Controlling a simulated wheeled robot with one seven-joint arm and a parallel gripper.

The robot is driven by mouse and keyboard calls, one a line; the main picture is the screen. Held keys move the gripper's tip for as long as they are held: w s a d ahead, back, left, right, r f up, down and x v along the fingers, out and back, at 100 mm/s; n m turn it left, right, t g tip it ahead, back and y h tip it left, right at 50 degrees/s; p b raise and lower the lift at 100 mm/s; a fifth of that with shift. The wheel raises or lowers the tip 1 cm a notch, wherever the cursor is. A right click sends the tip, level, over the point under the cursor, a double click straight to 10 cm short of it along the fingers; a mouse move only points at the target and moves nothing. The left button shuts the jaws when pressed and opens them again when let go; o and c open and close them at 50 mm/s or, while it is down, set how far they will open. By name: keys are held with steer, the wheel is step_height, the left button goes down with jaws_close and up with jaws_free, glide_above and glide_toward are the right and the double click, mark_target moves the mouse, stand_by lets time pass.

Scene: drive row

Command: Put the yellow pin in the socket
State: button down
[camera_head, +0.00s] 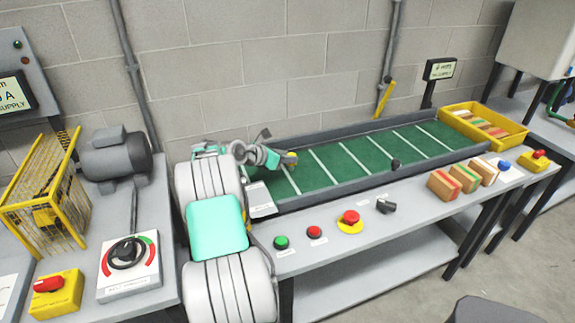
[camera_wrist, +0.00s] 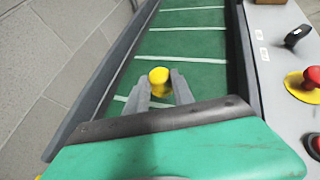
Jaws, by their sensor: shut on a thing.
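My gripper (camera_head: 287,158) is over the near left end of the green belt. In the wrist view its two grey fingers (camera_wrist: 160,82) are shut on the yellow pin (camera_wrist: 159,76), whose round yellow head shows between the fingertips. In the head view only a small bit of the yellow pin (camera_head: 291,156) shows at the gripper's tip. I cannot make out the socket in either view.
The green belt (camera_head: 345,166) has white cross lines and grey side rails. The front panel carries a green button (camera_head: 281,242), red buttons and a black switch (camera_head: 386,206). Boxes (camera_head: 444,184) and a yellow tray (camera_head: 519,140) stand right. A motor (camera_head: 116,157) stands left.

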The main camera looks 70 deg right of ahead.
steer(key=shift+d+f, duration=0.15)
steer(key=shift+f, duration=0.75)
steer(key=shift+d+f, duration=0.1)
steer(key=shift+f, duration=0.75)
steer(key=c, duration=1.1)
jaws_free()
steer(key=shift+f, duration=0.15)
